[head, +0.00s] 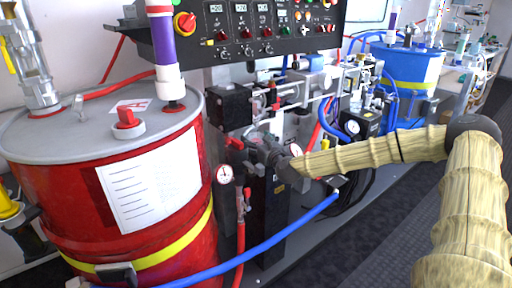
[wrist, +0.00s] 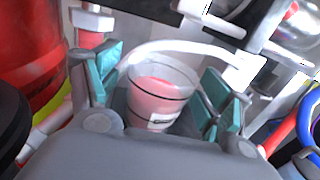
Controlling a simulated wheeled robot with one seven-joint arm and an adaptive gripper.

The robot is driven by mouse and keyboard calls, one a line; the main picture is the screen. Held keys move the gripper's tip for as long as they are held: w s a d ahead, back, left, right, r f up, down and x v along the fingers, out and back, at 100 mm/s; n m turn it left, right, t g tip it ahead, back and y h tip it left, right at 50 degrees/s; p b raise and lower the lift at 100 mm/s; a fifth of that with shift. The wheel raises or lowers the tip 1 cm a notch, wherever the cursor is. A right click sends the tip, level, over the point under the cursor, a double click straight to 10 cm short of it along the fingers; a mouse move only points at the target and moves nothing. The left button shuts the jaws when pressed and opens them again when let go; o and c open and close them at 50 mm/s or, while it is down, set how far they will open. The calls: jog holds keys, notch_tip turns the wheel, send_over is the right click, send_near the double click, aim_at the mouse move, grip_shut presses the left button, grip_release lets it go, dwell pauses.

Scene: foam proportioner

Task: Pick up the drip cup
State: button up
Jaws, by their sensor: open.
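The drip cup (wrist: 158,92) is a clear tapered cup with a dark line round it, a small white label and pink-red contents. In the wrist view it sits between the two teal finger pads of my gripper (wrist: 166,82). The jaws are open, one pad on each side. A gap shows on the right; on the left the pad is very close to the cup, and I cannot tell whether it touches. In the head view my gripper (head: 262,150) is at the pump unit, beside the red drum. I cannot make out the cup there.
The red drum (head: 60,210) with a grey lid stands at left. A control panel (head: 250,28) hangs above. A pressure gauge (head: 225,174) and a blue hose (head: 270,243) are close to my gripper. A pale curved tube (wrist: 185,47) passes behind the cup. Dark floor lies open at right.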

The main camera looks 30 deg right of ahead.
jog(key=c, duration=1.2)
